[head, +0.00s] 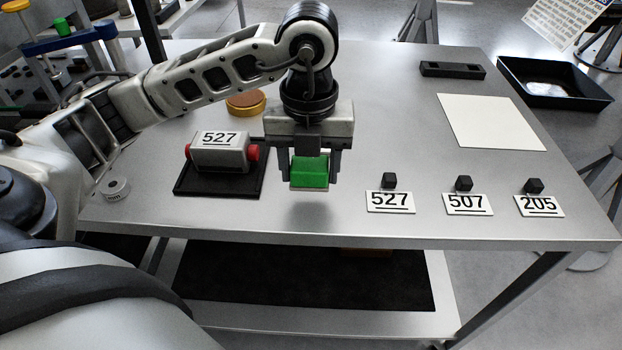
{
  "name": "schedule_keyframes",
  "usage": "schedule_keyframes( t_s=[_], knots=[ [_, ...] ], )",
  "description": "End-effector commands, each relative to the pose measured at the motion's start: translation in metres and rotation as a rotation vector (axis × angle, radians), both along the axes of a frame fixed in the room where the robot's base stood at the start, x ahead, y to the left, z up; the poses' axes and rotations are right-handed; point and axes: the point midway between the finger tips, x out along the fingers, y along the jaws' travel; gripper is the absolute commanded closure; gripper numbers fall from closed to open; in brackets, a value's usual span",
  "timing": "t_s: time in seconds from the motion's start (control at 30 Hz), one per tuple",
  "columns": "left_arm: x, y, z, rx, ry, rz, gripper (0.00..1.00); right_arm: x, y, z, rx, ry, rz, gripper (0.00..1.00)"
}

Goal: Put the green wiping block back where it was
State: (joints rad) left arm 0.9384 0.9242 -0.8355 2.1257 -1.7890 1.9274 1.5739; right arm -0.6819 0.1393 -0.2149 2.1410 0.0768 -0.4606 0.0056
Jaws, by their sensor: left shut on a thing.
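The green wiping block (309,173) is held between the fingers of my left gripper (309,168). The gripper points down and is shut on the block. The block hangs a little above the metal table (345,120), with a dark shadow under it. It is right of the black mat and left of the number cards. My right gripper is not in view.
A grey device marked 527 (220,155) with red ends sits on a black mat (215,190). Cards 527 (390,202), 507 (468,204) and 205 (539,206) have small black blocks behind them. A white sheet (490,122), black bar (452,70) and black tray (520,92) are at right.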

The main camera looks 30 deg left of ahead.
Motion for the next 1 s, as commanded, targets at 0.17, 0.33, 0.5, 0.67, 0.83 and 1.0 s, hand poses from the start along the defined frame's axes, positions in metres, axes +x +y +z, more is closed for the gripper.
schedule_keyframes(
  t_s=[0.17, 0.33, 0.5, 0.67, 0.83, 1.0],
  knots=[
    [0.005, 0.002, -0.025, 0.001, 0.006, -0.001, 0.68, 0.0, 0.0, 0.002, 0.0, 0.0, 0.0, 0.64],
    [0.006, 0.002, -0.038, 0.001, 0.001, 0.0, 0.68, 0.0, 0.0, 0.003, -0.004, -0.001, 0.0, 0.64],
    [0.006, 0.002, -0.038, 0.0, 0.0, 0.0, 0.68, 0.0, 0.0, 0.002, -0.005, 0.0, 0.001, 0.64],
    [0.006, 0.002, -0.042, 0.0, 0.0, 0.0, 0.68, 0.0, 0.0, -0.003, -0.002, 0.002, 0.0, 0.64],
    [0.006, 0.002, -0.041, 0.0, 0.0, 0.0, 0.24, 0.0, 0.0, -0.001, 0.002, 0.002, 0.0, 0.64],
    [0.006, 0.002, -0.041, 0.0, 0.0, 0.0, 0.24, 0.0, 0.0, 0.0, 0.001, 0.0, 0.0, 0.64]
  ],
)
